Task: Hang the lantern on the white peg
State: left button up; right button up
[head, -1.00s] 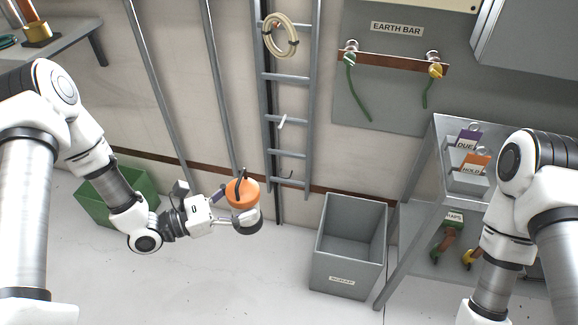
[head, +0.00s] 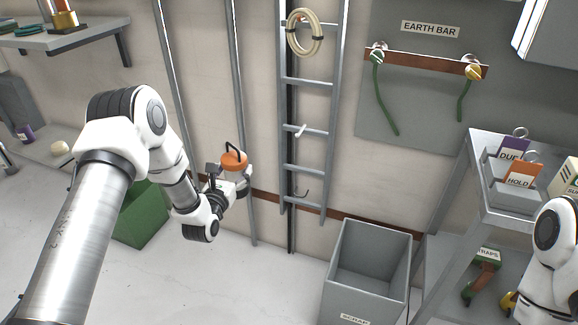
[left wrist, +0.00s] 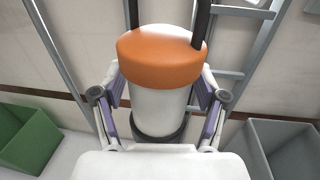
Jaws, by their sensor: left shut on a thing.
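The lantern (head: 234,160) has an orange cap, a white body, a dark base and a black loop handle on top. My left gripper (head: 240,182) is shut on it and holds it upright in the air, left of the ladder-like rack. In the left wrist view the lantern (left wrist: 161,62) stands between the two fingers of the left gripper (left wrist: 160,100), which grip its white body. The white peg (head: 300,130) sticks out from the rack, to the right of and higher in the picture than the lantern. My right gripper is out of view.
The rack (head: 333,100) carries a cream cable coil (head: 304,32) above the white peg and a dark hook (head: 301,194) below. A grey scrap bin (head: 365,270) and a shelf unit (head: 485,212) stand right. A green bin (head: 145,213) is behind my left arm.

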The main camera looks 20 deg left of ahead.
pick_arm(q)
jog(key=w+n+y, duration=0.1)
jog(key=w+r+n+y, duration=0.1)
jog(key=w+a+g+y, duration=0.1)
jog(key=y, duration=0.1)
jog(key=shift+w+r+n, duration=0.3)
jog(key=shift+r+n, duration=0.05)
jog(key=shift+n, duration=0.05)
jog(key=w+d+f+n+g+y, duration=0.1)
jog(key=w+d+n+g+y, duration=0.2)
jog(key=d, duration=1.2)
jog(key=shift+t+y, duration=0.4)
jog(key=shift+t, duration=0.2)
jog(key=shift+w+f+b, duration=0.35)
jog(key=shift+w+b, duration=1.15)
jog(key=shift+w, duration=0.25)
jog(key=shift+w+f+b, duration=0.35)
jog(key=shift+w+b, duration=1.2)
jog(key=shift+w, duration=0.15)
jog(key=shift+w+f+b, duration=0.35)
jog(key=shift+w+b, duration=1.15)
jog(key=shift+w, duration=0.25)
jog(key=o, duration=1.6)
jog(key=shift+c, duration=0.2)
jog(key=shift+s, duration=0.1)
